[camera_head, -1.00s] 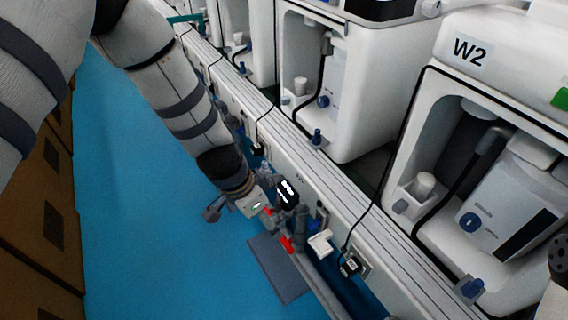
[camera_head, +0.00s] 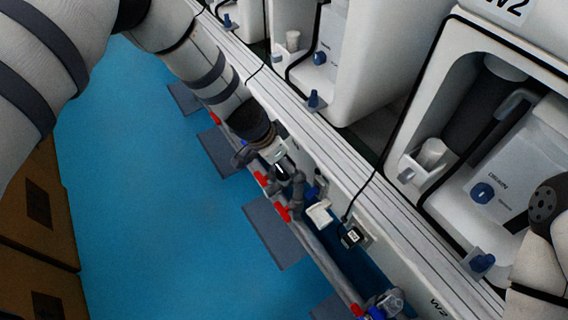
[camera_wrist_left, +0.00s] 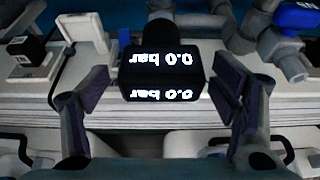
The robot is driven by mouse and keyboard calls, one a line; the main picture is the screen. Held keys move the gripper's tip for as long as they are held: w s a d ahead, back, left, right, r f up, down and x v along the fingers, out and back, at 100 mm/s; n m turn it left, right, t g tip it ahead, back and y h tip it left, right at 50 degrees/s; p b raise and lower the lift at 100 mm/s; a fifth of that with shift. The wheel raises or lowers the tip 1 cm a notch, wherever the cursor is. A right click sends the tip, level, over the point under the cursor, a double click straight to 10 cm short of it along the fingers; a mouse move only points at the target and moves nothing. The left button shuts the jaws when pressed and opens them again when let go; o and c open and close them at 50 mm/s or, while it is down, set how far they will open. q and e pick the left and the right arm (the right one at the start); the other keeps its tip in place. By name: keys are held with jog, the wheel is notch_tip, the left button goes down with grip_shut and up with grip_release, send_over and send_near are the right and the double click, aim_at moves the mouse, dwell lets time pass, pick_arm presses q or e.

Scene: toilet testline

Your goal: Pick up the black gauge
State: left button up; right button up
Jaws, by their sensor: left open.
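The black gauge (camera_wrist_left: 165,70) is a dark block with white "0.0 bar" readouts, upside down in the left wrist view. It sits between the two spread fingers of my left gripper (camera_wrist_left: 163,88), with visible space on both sides. In the head view my left gripper (camera_head: 283,168) is down at the pipework below the bench rail, and it largely hides the gauge.
Grey pipes with red handles (camera_head: 283,213) run along the bench front. A black plug (camera_head: 352,236) and white toilet test units line the right. In the wrist view a blue valve part (camera_wrist_left: 300,17) is close on the right. Blue floor (camera_head: 150,220) is open at left.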

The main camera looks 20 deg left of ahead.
pick_arm(q)
jog(key=c, duration=1.3)
jog(key=shift+w+r, duration=0.1)
jog(key=shift+r, duration=0.05)
